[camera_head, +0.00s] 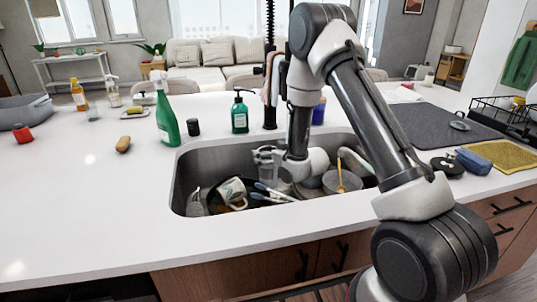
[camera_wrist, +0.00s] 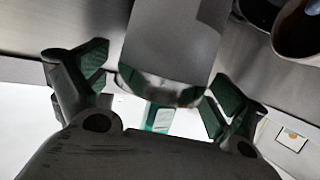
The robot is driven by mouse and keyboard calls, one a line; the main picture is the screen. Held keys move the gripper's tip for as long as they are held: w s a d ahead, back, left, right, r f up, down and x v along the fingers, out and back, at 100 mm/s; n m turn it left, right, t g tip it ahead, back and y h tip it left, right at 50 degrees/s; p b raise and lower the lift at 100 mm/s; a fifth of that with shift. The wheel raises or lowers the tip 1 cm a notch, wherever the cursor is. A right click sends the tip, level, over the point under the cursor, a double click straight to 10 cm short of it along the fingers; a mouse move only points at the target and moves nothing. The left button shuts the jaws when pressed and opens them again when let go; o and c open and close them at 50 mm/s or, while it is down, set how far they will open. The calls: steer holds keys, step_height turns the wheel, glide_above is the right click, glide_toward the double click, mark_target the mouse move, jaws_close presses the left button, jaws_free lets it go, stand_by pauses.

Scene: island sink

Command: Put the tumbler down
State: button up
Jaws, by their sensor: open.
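The tumbler (camera_wrist: 168,50) is a clear greyish glass; in the wrist view, which appears upside down, it fills the space between my fingers. It also shows in the head view (camera_head: 266,158), upright near the back of the sink. My gripper (camera_wrist: 162,72) is open, with one green-padded finger on each side of the tumbler and a small gap at each side. My arm hides part of the gripper in the head view. The tumbler's base is not clearly visible, so I cannot tell exactly what it rests on.
The sink (camera_head: 187,170) holds a patterned mug (camera_head: 232,190), utensils and a bowl (camera_head: 342,182). Behind it stand a green soap bottle (camera_head: 240,115) and a green spray bottle (camera_head: 166,115). A dark drying mat (camera_head: 430,122) lies at right. The left counter has free room.

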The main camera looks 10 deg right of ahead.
steer(key=v, duration=1.2)
steer(key=s+d+r+m+g+h, duration=0.1)
steer(key=s+d+r+g+h, duration=0.2)
steer(key=r, duration=0.4)
steer(key=s+d+r+m+g+h, duration=0.1)
steer(key=s+d+r+h, duration=0.15)
steer(key=d+r, duration=0.35)
steer(key=s+r+m+g, duration=0.1)
steer(key=s+r, duration=0.3)
steer(key=s, duration=1)
steer(key=s+d+r+m+g, duration=0.1)
steer(key=s+r+g, duration=0.3)
steer(key=s, duration=0.9)
steer(key=shift+s+d+r+m, duration=0.3)
steer(key=shift+s+d+r, duration=0.05)
steer(key=shift+s+r, duration=0.1)
